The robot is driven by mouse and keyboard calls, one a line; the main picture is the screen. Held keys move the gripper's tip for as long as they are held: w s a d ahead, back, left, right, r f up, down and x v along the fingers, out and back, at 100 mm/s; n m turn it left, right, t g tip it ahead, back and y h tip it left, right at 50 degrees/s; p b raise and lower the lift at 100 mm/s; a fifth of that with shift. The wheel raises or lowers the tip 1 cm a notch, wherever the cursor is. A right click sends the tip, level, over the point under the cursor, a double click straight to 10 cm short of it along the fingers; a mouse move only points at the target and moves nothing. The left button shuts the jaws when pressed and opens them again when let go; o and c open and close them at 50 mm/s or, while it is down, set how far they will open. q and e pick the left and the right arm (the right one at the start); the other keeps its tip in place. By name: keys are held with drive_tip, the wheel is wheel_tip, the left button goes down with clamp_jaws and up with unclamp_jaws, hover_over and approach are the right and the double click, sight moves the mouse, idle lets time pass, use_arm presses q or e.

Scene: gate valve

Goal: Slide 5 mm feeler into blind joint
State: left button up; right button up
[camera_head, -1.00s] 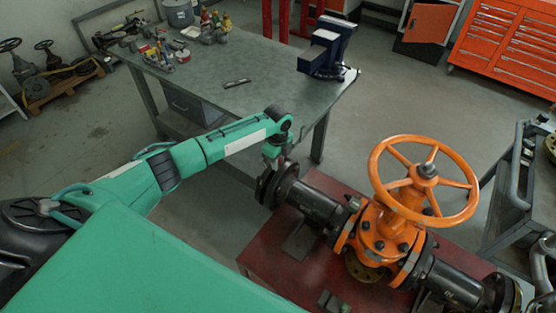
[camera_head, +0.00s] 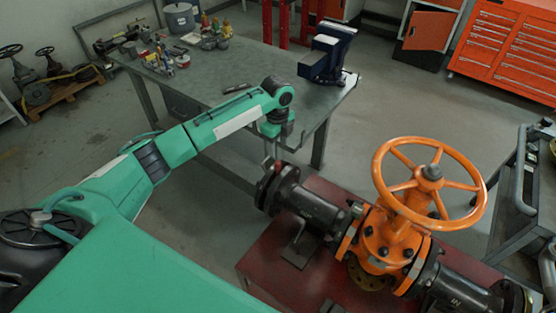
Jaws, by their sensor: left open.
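The orange gate valve (camera_head: 390,240) with its handwheel stands on a dark red bench (camera_head: 315,290). A black flanged pipe (camera_head: 312,208) runs from it to the left. The flange pair (camera_head: 268,187) at the pipe's left end looks like the blind joint; its gap is too small to make out. My left gripper (camera_head: 270,155) hangs from the green arm, pointing down, open, just above and behind this flange. Whether it touches the flange I cannot tell. I cannot make out a feeler for certain. A small dark flat object (camera_head: 236,88) lies on the work table. My right gripper is out of view.
The grey work table (camera_head: 215,75) behind carries a blue vise (camera_head: 328,52), bottles and small parts. An orange tool cabinet (camera_head: 505,45) stands at the back right. A dark trolley (camera_head: 520,200) stands at the right. Floor is clear between table and trolley.

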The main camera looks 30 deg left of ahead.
use_arm(q)
drive_tip(key=shift+r+b, duration=0.35)
drive_tip(key=shift+r, duration=1.55)
